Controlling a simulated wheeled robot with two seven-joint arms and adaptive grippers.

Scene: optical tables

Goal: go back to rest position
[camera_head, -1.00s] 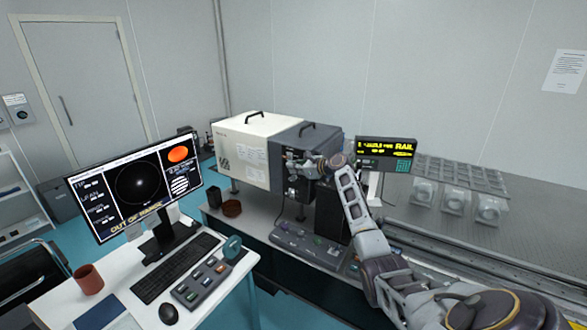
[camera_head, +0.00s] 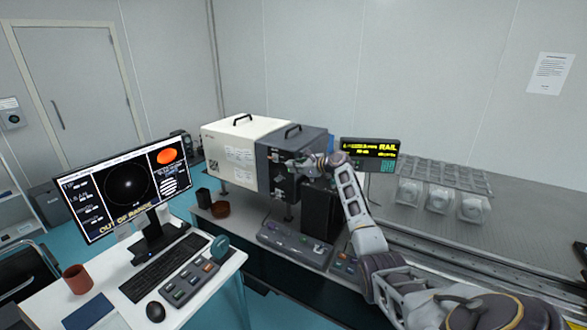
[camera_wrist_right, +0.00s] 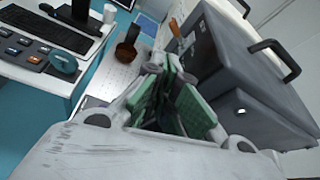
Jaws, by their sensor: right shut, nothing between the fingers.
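My right arm reaches in from the lower right in the head view. Its right gripper (camera_head: 296,162) is beside the dark grey end of the box-shaped instrument (camera_head: 240,150), in front of its panel. In the right wrist view the gripper's green-padded fingers (camera_wrist_right: 172,88) are together with nothing between them. The instrument's dark housing (camera_wrist_right: 245,80) stands close to the right of the fingers there. I cannot tell whether the gripper touches the panel. My left gripper is not in view.
A grey button console (camera_head: 295,246) and a black box (camera_head: 318,212) stand on the bench below the arm. A small yellow-text display (camera_head: 370,148) is behind the arm. The desk at left holds a monitor (camera_head: 125,190), keyboard (camera_head: 165,268) and brown cup (camera_head: 77,279).

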